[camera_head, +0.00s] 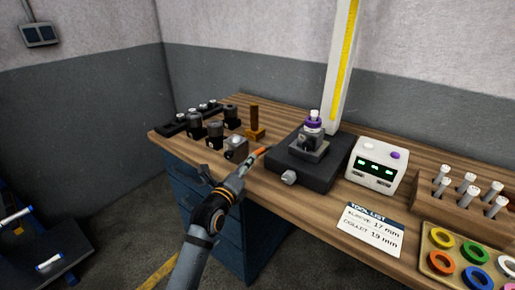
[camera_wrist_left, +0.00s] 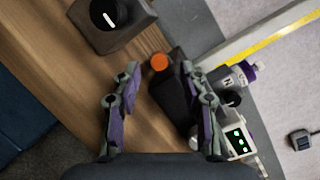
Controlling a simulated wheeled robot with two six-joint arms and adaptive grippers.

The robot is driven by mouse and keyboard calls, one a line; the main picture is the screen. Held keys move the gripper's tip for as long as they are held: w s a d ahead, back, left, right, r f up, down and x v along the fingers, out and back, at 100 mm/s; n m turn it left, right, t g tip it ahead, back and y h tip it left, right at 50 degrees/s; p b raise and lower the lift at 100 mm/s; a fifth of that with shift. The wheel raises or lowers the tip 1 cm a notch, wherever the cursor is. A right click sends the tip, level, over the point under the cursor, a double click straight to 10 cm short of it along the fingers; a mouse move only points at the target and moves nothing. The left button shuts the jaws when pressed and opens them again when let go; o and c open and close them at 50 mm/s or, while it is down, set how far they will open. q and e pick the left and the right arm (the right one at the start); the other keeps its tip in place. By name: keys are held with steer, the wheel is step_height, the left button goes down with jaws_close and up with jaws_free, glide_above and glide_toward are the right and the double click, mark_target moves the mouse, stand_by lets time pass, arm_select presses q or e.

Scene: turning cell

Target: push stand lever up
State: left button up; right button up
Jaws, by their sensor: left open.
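The stand (camera_head: 300,165) is a dark base block on the bench, with a tall white column carrying a yellow scale behind it. A purple-banded tool holder (camera_head: 313,124) stands upright on it. The orange-tipped lever (camera_head: 261,152) is at the left side of the stand, near my left gripper. In the left wrist view its round orange end (camera_wrist_left: 159,62) appears between the open fingertips, and contact is not visible. My left gripper (camera_head: 228,173) is open and empty, at the bench's front edge; both fingers show in the wrist view (camera_wrist_left: 159,72). My right gripper is not in view.
A white display box (camera_head: 375,165) stands right of the stand, with a tool list card (camera_head: 371,229) in front. Dark tool holders and a grey-topped block (camera_head: 236,149) stand left. A wooden rack (camera_head: 460,190) and a tray of coloured rings (camera_head: 430,235) are at right.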

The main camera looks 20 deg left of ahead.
arm_select(q)
steer(key=w, duration=0.6)
steer(key=w+d, duration=0.1)
steer(key=w, duration=0.2)
steer(key=shift+w+f+p, duration=0.1)
steer(key=shift+w+p, duration=0.05)
steer(key=shift+p, duration=0.2)
jaws_close()
